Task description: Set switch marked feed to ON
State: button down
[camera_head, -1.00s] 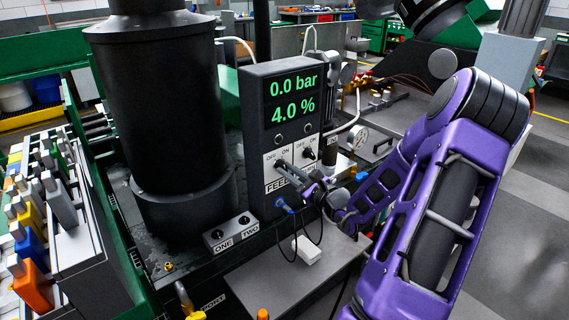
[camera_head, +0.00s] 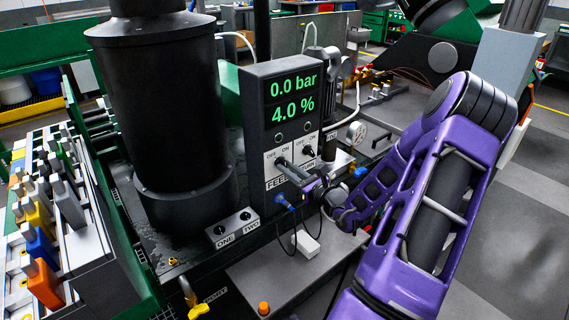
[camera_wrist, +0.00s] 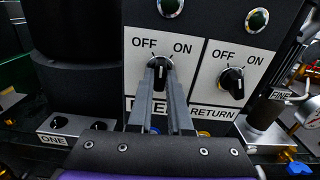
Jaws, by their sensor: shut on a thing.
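The feed switch (camera_wrist: 159,62) is a black rotary knob on a white plate marked OFF and ON in the wrist view. My gripper (camera_wrist: 160,70) is shut on this knob, its two grey fingers coming from below. The fingers cover part of the knob and the FEED label, and I cannot tell exactly where the knob points. In the head view, my gripper (camera_head: 284,163) reaches the feed side of the control box (camera_head: 261,210) from the right.
The similar RETURN switch (camera_wrist: 232,79) sits just right of the feed switch. The box's display (camera_head: 293,97) reads 0.0 bar and 4.0 %. A small box (camera_head: 233,228) marked ONE and TWO stands to the left, beside a large black cylinder (camera_head: 175,110).

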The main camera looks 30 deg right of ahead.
jog(key=shift+r+m+p, duration=0.1)
jog(key=shift+m+p, duration=1.55)
jog(key=shift+m, duration=0.05)
jog(key=m, duration=0.2)
jog(key=shift+m, duration=0.4)
jog(key=c, duration=0.7)
grip_release()
jog(key=shift+s+d, duration=0.15)
jog(key=shift+s, duration=1.6)
jog(key=shift+s+d, duration=0.15)
jog(key=shift+s, duration=1.6)
